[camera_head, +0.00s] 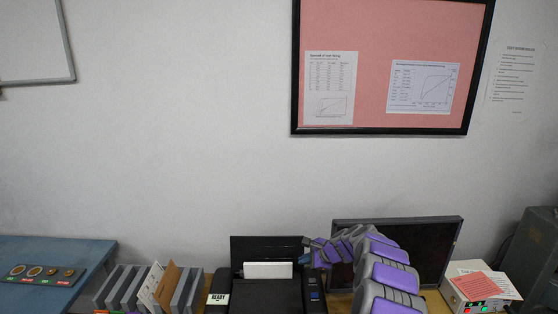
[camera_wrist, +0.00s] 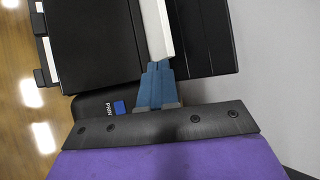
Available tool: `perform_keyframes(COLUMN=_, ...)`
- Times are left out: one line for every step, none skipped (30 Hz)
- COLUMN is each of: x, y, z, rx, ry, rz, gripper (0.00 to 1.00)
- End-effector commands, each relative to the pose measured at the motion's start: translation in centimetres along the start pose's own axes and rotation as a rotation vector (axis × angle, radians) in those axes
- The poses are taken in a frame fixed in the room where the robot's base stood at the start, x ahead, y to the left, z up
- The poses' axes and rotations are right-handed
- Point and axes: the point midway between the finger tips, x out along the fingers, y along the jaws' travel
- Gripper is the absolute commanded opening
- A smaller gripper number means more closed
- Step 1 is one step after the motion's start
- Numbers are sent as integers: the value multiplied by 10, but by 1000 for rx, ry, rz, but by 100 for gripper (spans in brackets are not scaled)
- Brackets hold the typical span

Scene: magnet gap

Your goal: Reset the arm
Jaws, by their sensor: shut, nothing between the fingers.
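My arm, purple and grey, rises at the lower middle right of the head view and bends left. My gripper (camera_head: 304,259) is at its end, beside the right side of a black printer (camera_head: 265,297). In the wrist view my gripper's blue fingers (camera_wrist: 157,72) are together with nothing between them. Their tips are close to the end of a white block or paper stack (camera_wrist: 158,28) at the printer, which also shows in the head view (camera_head: 268,270). I cannot tell whether they touch it.
A dark monitor (camera_head: 425,245) stands behind my arm. A white box with red papers (camera_head: 480,288) is at right, a grey-green cabinet (camera_head: 535,250) beyond it. Upright grey folders (camera_head: 130,288) stand left of the printer. A blue table (camera_head: 60,255) is at far left.

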Motion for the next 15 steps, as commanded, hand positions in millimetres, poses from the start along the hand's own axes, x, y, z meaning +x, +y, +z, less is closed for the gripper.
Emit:
perform_keyframes(x=-12, y=0, z=22, rx=-45, ry=-21, rz=16, gripper=0)
perform_keyframes(x=-17, y=3, z=33, rx=-70, ry=-32, rz=32, gripper=0)
perform_keyframes(x=-25, y=7, z=48, rx=-107, ry=-45, rz=49, gripper=0)
perform_keyframes(x=-31, y=10, z=58, rx=-133, ry=-55, rz=63, gripper=0)
perform_keyframes(x=-37, y=14, z=68, rx=-160, ry=-64, rz=77, gripper=0)
perform_keyframes(x=-46, y=19, z=82, rx=-195, ry=-77, rz=95, gripper=0)
perform_keyframes(x=-52, y=23, z=91, rx=-224, ry=-86, rz=110, gripper=0)
perform_keyframes(x=-58, y=28, z=100, rx=-251, ry=-92, rz=124, gripper=0)
perform_keyframes(x=-68, y=33, z=113, rx=-291, ry=-102, rz=140, gripper=0)
perform_keyframes(x=-74, y=39, z=122, rx=-318, ry=-108, rz=156, gripper=0)
perform_keyframes(x=-80, y=45, z=130, rx=-345, ry=-115, rz=170, gripper=0)
perform_keyframes(x=-91, y=51, z=141, rx=-385, ry=-122, rz=186, gripper=0)
perform_keyframes(x=-98, y=57, z=148, rx=-413, ry=-127, rz=200, gripper=0)
perform_keyframes(x=-104, y=64, z=156, rx=-440, ry=-133, rz=216, gripper=0)
perform_keyframes(x=-114, y=73, z=165, rx=-479, ry=-138, rz=236, gripper=0)
